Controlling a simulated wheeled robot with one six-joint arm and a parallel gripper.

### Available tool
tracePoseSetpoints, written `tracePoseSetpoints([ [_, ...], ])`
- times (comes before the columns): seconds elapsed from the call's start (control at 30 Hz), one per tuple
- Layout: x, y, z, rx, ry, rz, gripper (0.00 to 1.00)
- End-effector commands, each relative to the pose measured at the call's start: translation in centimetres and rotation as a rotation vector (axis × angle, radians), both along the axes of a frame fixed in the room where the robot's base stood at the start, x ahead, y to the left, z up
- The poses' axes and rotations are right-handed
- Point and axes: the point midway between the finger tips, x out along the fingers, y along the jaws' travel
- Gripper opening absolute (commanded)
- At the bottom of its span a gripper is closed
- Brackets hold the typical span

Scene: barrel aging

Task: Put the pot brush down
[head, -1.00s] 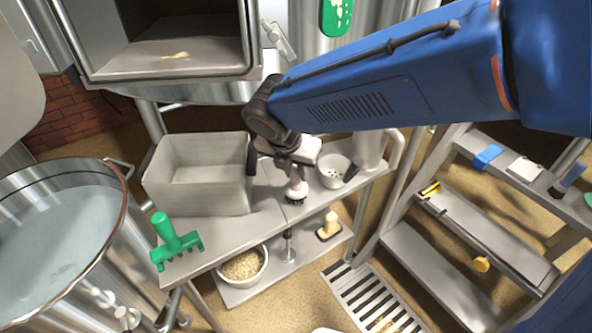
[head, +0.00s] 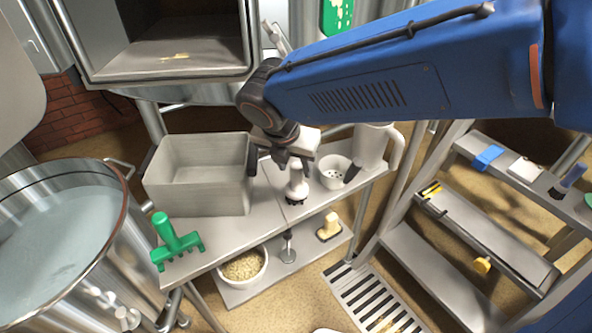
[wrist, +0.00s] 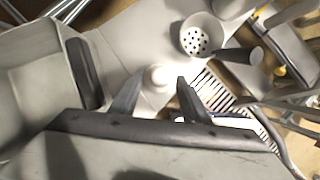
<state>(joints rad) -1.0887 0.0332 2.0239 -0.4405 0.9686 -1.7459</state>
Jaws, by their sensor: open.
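The pot brush (head: 297,188) is white with a rounded knob and dark bristles at its base. It stands upright on the steel table top (head: 232,232), right of the grey bin. My gripper (head: 288,166) is just above the brush in the head view. In the wrist view the two dark fingers of my gripper (wrist: 157,98) are spread apart, with the white knob of the pot brush (wrist: 159,77) showing between and beyond their tips. No contact between fingers and brush is clear.
A grey bin (head: 199,190) stands left of the brush. A white perforated cup (head: 329,176) and a pale pitcher (head: 371,148) stand close on the right. A green fork-like tool (head: 176,243) lies at the front left. The table between tool and brush is bare.

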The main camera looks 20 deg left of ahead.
Motion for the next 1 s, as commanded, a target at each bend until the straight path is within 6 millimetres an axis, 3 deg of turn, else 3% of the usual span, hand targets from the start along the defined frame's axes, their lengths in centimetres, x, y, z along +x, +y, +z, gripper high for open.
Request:
tracePoseSetpoints([
  [0.1,-0.7,0.1,1.8,0.003,0.000,0.000,0.42],
  [0.3,-1.5,0.2,3.5,0.001,0.001,0.000,0.42],
  [0.67,-1.5,-0.1,3.9,0.003,0.002,-0.011,0.42],
  [0.83,-0.3,-3.2,4.4,0.053,0.007,-0.141,0.42],
  [1.0,1.3,-9.1,5.2,0.155,0.019,-0.406,0.42],
])
